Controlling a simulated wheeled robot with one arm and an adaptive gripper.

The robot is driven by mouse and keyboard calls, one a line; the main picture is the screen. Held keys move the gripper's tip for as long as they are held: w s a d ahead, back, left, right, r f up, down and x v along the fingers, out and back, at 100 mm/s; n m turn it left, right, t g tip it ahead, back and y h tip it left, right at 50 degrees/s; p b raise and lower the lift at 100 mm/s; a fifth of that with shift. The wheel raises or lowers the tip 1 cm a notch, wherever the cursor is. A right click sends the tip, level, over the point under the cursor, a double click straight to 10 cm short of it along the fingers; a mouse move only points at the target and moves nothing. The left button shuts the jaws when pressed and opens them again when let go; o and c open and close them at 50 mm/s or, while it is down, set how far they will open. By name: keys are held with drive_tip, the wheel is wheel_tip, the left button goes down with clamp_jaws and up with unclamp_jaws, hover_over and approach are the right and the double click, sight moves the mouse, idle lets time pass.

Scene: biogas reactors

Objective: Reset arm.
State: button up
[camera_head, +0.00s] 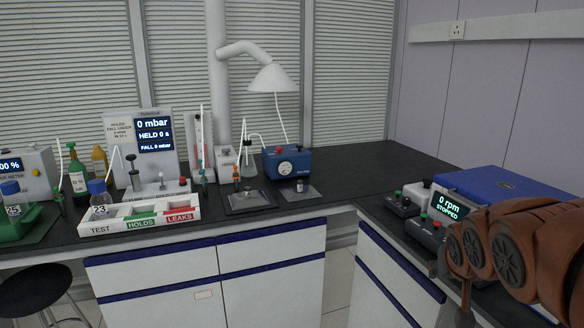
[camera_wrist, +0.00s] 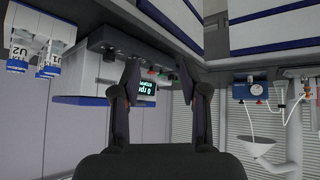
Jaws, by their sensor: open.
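My gripper (camera_wrist: 158,82) shows in the wrist view with its two dark fingers spread apart and nothing between them. The wrist picture is upside down, with the bench top near the upper edge. Beyond the fingers is the control unit with the rpm display (camera_wrist: 147,87), which also shows in the head view (camera_head: 449,204), reading 0 rpm, STOPPED. My brown arm (camera_head: 515,250) is folded at the right of the head view, in front of the right bench. The fingers cannot be made out in the head view.
The left bench carries a white TEST/HOLDS/LEAKS tray (camera_head: 104,230), a pressure panel (camera_head: 118,132), a blue gauge box (camera_head: 287,163) and bottles. A blue-lidded machine (camera_head: 490,187) stands on the right bench. A black stool (camera_head: 38,290) stands at lower left. Floor shows between the benches.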

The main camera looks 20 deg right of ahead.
drive_tip(key=s+a+n+g+y+p, duration=0.1)
drive_tip(key=s+a+n+g+p, duration=0.1)
drive_tip(key=s+a, duration=0.3)
drive_tip(key=s+a+n+g+y+p, duration=0.2)
drive_tip(key=s+a, duration=0.4)
drive_tip(key=a, duration=0.6)
drive_tip(key=s+a+f+n+g+y+p, duration=0.1)
drive_tip(key=s+a+g+p, duration=0.3)
drive_tip(key=a, duration=0.5)
drive_tip(key=shift+s+n+y+p, duration=0.6)
drive_tip(key=shift+s+n+p, duration=0.1)
drive_tip(key=shift+p, duration=0.3)
